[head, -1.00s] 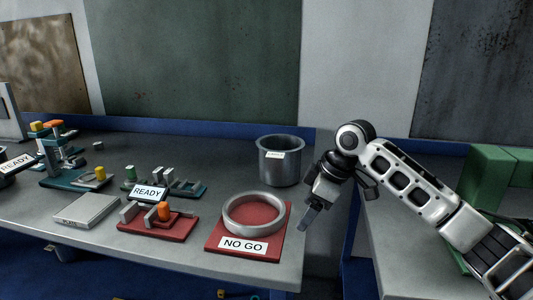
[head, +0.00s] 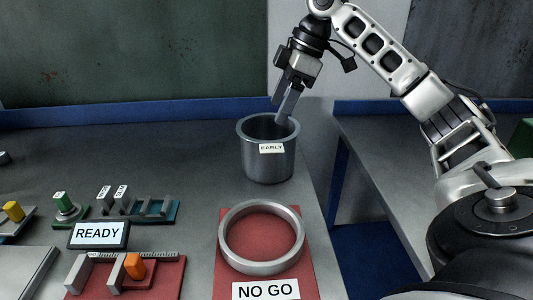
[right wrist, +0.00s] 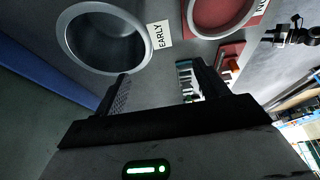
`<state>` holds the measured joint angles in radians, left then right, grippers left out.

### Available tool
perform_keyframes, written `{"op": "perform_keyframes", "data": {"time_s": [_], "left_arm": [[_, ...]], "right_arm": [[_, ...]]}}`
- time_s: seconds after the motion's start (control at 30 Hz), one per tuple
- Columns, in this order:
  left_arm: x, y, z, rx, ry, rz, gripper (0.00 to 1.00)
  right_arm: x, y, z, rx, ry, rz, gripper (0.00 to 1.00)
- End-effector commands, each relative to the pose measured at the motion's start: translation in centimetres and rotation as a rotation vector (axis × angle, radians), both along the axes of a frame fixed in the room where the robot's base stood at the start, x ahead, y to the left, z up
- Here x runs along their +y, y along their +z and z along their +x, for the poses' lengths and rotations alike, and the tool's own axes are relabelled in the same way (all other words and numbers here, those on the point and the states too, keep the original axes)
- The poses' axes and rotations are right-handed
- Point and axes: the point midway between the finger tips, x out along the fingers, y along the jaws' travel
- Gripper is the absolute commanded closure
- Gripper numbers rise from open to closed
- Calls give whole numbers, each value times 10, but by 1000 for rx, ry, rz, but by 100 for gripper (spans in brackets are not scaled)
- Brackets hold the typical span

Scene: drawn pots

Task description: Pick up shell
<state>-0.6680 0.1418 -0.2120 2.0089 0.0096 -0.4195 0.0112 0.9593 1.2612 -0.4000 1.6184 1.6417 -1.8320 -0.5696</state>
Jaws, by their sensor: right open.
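No thing is marked as a shell; the open grey metal pot (head: 268,162) with an EARLY label fits best. It stands upright at the back right of the bench, and its open mouth also shows at the upper left of the right wrist view (right wrist: 148,42). My right gripper (head: 283,108) points down at the pot's back right rim, open. In the right wrist view its two fingers (right wrist: 163,90) are apart with nothing between them, and the pot's rim lies near the left fingertip. Contact with the rim cannot be told. My left gripper is not seen.
A thick metal ring (head: 228,250) lies on a red NO GO plate (head: 306,285) in front of the pot. A READY sign (head: 98,235), a red fixture (head: 165,275) and a teal fixture (head: 165,212) stand to the left. The bench's right edge is close to the pot.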

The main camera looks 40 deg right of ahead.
Motion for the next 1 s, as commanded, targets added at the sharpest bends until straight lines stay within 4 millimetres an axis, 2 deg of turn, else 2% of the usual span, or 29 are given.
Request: {"op": "perform_keyframes", "data": {"time_s": [0.03, 0.1, 0.37, 0.7, 0.97, 1.0], "left_arm": [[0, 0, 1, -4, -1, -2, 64], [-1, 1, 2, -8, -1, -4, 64], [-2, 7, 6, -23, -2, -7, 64], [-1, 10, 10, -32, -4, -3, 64], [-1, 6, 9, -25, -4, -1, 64], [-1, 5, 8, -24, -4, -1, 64]], "right_arm": [[3, -12, 2, 4, 1, -2, 27], [7, -22, 5, 2, -1, -1, 27], [13, -40, 11, 0, 0, 0, 27], [23, -83, 21, 1, 0, -1, 27], [24, -87, 22, -1, 1, -1, 27], [24, -87, 22, -1, 1, -1, 30]]}}
